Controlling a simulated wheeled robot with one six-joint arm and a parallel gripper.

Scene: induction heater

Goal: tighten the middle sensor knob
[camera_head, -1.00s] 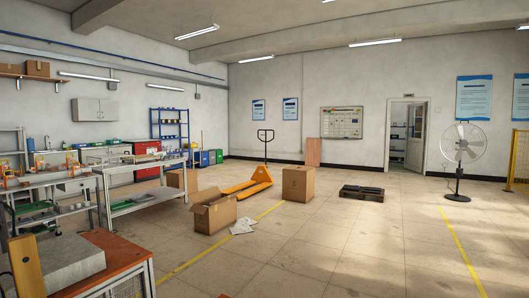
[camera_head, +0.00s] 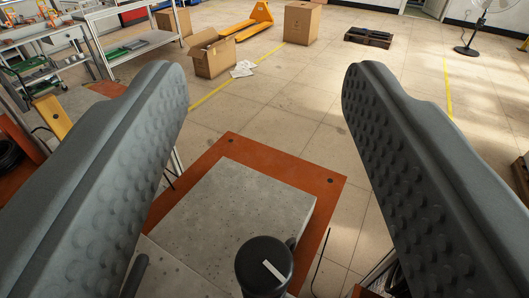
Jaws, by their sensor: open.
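My gripper (camera_head: 264,74) is wide open and empty. Its two dark grey dimpled fingers fill the left and right of the view. A black round knob (camera_head: 263,267) with a white pointer mark shows at the bottom centre, between the fingers and low in the picture, partly cut off by the bottom edge. I cannot tell whether it is the middle sensor knob, as no other whole knob shows. It stands in front of a grey speckled block (camera_head: 235,205). The fingers do not appear to touch it.
The block rests on an orange-red tabletop (camera_head: 230,149) with dark bolts. Thin dark rods or cables show near its edges. Beyond are open floor, an open carton (camera_head: 212,60), a closed carton (camera_head: 301,22), a pallet (camera_head: 374,36) and a yellow pallet truck (camera_head: 248,20).

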